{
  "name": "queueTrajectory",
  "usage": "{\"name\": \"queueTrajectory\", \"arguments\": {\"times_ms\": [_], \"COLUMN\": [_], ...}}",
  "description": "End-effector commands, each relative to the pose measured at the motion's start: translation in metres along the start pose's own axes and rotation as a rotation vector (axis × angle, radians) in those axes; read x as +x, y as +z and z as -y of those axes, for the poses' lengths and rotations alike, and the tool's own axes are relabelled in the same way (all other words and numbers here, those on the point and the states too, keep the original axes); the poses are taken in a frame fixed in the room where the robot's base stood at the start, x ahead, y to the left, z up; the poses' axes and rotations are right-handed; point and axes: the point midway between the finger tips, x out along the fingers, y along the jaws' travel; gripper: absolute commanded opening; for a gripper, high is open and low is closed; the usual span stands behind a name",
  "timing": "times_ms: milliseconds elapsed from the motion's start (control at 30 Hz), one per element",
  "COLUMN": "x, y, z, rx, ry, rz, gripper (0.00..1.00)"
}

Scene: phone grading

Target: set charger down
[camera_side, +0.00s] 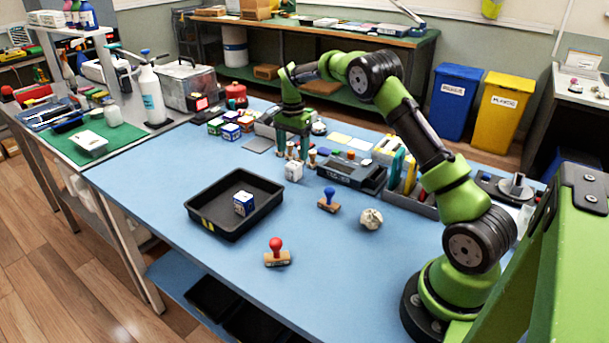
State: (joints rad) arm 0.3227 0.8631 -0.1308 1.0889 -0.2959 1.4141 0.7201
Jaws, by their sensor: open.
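My gripper (292,154) points down over the back middle of the blue table, its green fingers apart. A small white block (293,172) with dark marks on its face is just below and in front of the fingertips; it may be the charger, but it is too small to be sure. I cannot tell whether the fingers touch it. Nothing shows clearly held between the fingers. Small wooden-handled stamps behind the fingers partly hide that area.
A black tray (207,224) holding a blue-and-white box (243,203) is at front left. A red-handled stamp (277,253), a blue-handled stamp (328,201) and a crumpled paper ball (371,218) lie nearby. A dark stamp-pad case (352,174) stands right of the gripper.

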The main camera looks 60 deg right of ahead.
Motion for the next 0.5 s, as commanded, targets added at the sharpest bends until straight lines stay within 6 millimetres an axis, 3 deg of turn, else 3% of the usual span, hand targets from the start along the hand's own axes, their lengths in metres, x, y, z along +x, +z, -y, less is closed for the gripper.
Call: {"name": "queueTrajectory", "arguments": {"times_ms": [133,367,500], "x": [-0.029,-0.052,-0.082], "y": [0.000,0.002,0.021], "z": [0.000,0.000,-0.008], "rx": [0.000,-0.010,-0.084], "ry": [-0.002,-0.005,-0.053], "rz": [-0.002,-0.001,0.004], "gripper": [0.72,0.72,0.72]}}
